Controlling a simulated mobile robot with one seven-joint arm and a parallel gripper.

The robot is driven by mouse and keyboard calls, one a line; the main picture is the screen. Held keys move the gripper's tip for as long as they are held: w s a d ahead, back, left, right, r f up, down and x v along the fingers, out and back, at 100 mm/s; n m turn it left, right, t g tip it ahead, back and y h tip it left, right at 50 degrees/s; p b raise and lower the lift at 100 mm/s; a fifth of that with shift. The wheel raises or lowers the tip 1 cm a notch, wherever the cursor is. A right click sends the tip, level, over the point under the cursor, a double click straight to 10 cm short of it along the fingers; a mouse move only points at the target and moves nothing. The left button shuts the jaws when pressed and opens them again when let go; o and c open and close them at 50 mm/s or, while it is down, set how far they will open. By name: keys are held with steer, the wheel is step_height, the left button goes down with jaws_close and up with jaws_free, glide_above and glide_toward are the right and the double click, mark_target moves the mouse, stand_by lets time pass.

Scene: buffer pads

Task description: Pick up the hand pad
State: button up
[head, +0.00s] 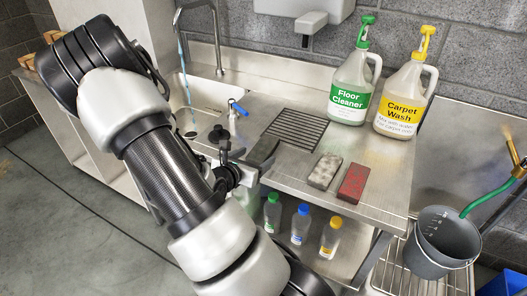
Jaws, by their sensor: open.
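Two block-shaped pads lie side by side on the steel counter (285,167). One is a mottled grey-white pad (325,170), the other is a dark red pad (353,183) just to its right. I cannot tell from their looks which one is called the hand pad. My gripper (259,162) is over the counter's left part, to the left of the grey pad and apart from both pads. It is open and seems empty, though my arm hides part of it.
A Floor Cleaner jug (350,98) and a Carpet Wash jug (402,100) stand behind the pads. A sink (200,92) with a tap (216,45) is at the left. Small bottles (301,222) stand on the shelf below. A grey bucket (445,240) is at the right.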

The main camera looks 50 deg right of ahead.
steer(key=shift+x, duration=1.05)
steer(key=c, duration=1.1)
steer(key=shift+c, duration=0.2)
steer(key=shift+r, duration=0.1)
step_height(320, 180, up, 10)
steer(key=shift+f+p, duration=0.1)
steer(key=shift+p, duration=1.05)
